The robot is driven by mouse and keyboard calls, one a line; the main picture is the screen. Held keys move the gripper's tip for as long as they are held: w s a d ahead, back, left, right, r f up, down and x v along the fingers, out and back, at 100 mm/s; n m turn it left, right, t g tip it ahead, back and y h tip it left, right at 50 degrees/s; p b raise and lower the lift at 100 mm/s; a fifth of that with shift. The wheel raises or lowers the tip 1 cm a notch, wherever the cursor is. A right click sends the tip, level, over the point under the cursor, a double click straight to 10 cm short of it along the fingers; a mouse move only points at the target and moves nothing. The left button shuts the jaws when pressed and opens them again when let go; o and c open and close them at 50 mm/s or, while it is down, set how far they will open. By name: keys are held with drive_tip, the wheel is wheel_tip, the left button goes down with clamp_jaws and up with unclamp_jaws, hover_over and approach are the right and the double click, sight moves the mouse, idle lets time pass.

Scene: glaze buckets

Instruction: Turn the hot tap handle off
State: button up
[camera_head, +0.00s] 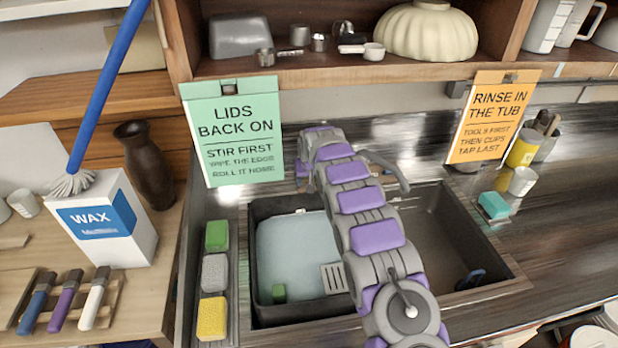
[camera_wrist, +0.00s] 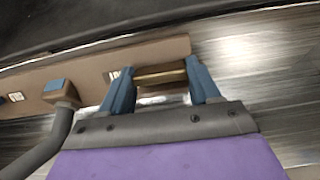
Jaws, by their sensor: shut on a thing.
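In the wrist view, my gripper (camera_wrist: 160,69) has its two blue fingers on either side of a short brass-coloured tap handle (camera_wrist: 161,78) and is shut on it. The handle lies crosswise between the fingers, at one end of a tan tap plate (camera_wrist: 88,76). Small pale labels on the plate are too blurred to read, so I cannot tell a hot mark. A grey spout (camera_wrist: 45,146) rises from the plate to the left. In the head view, the spout (camera_head: 392,172) shows behind the sink, while my arm hides the gripper and handle.
My arm crosses a dark double sink (camera_head: 262,308); its left basin holds pale water (camera_head: 290,250). Sponges (camera_head: 215,272) line the left edge. A green sign (camera_head: 235,130) and an orange sign (camera_head: 492,117) stand behind. A teal block (camera_head: 494,205) and cups are at right.

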drive_tip(key=o, duration=1.1)
drive_tip(key=shift+a, duration=0.1)
drive_tip(key=shift+c, duration=0.2)
drive_tip(key=shift+r, duration=0.1)
drive_tip(key=p+v, duration=0.3)
drive_tip(key=v, duration=1.4)
